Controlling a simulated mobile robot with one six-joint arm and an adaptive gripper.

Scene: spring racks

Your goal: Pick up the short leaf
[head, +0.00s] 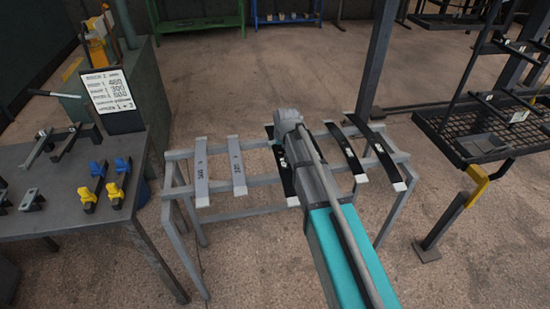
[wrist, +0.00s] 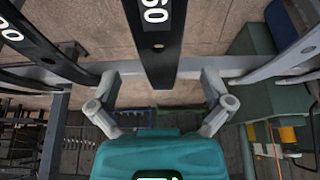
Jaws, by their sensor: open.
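Several spring leaves lie across a grey rack (head: 290,178). Two are grey, at the left (head: 201,170) and second from left (head: 237,167); three are dark, one partly under my arm (head: 284,180) and two to its right (head: 345,150) (head: 380,152). I cannot tell for sure from their labels which is the short leaf. In the wrist view, a dark leaf with a partly visible white "50" (wrist: 158,45) points down between the fingers of my open gripper (wrist: 160,78). The leaf is apart from both fingers. My arm hides the gripper's fingers in the head view.
Another dark leaf, marked "00" (wrist: 35,35), is at the wrist view's left. A workbench (head: 60,210) with blue and yellow clamps and a sign (head: 108,90) stands left of the rack. A dark mesh shelf (head: 480,135) stands at the right. Floor is clear behind the rack.

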